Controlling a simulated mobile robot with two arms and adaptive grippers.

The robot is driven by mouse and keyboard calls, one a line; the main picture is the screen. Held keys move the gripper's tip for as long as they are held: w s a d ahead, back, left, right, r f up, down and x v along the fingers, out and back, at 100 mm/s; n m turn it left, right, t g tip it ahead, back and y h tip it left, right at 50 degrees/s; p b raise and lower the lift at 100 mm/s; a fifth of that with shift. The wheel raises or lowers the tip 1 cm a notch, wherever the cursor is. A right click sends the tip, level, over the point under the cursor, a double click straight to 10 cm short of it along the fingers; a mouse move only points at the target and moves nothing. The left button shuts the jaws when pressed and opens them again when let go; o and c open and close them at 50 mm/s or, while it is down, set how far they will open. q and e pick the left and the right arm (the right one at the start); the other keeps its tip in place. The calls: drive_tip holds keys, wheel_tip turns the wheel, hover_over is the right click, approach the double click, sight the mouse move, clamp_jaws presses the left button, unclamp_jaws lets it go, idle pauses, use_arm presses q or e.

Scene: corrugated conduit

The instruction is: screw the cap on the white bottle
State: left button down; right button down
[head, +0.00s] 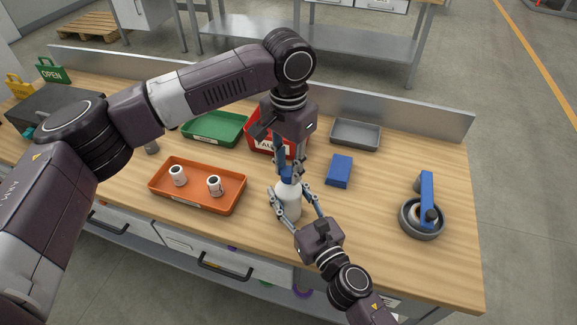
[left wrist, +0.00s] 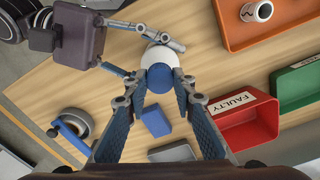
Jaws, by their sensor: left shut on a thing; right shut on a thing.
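The white bottle (head: 288,203) stands upright on the wooden bench. My right gripper (head: 294,209) is shut on the bottle's body, with its fingers on both sides. The blue cap (head: 287,173) is at the bottle's top, and my left gripper (head: 290,166) is shut on it from above. In the left wrist view, the blue cap (left wrist: 159,78) sits between the fingertips over the round white bottle (left wrist: 160,55). Whether the cap's threads are engaged cannot be told.
An orange tray (head: 196,199) with two white cylindrical parts lies left of the bottle. A blue box (head: 340,171) and a tape dispenser (head: 423,215) lie to the right. Behind are a red bin (head: 258,145), a green tray (head: 214,128) and a grey tray (head: 356,134).

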use_arm(q)
drive_tip(key=c, duration=1.5)
unclamp_jaws()
drive_tip(key=shift+c, duration=0.2)
wheel_tip(320, 180, up, 12)
use_arm(e)
drive_tip(key=c, duration=1)
unclamp_jaws()
drive_tip(key=shift+o, duration=0.2)
drive_tip(key=shift+s+d, duration=0.1)
drive_tip(key=shift+s, duration=0.05)
drive_tip(key=v, duration=1.1)
drive_tip(key=shift+s+d, duration=0.15)
drive_tip(key=shift+s, duration=0.2)
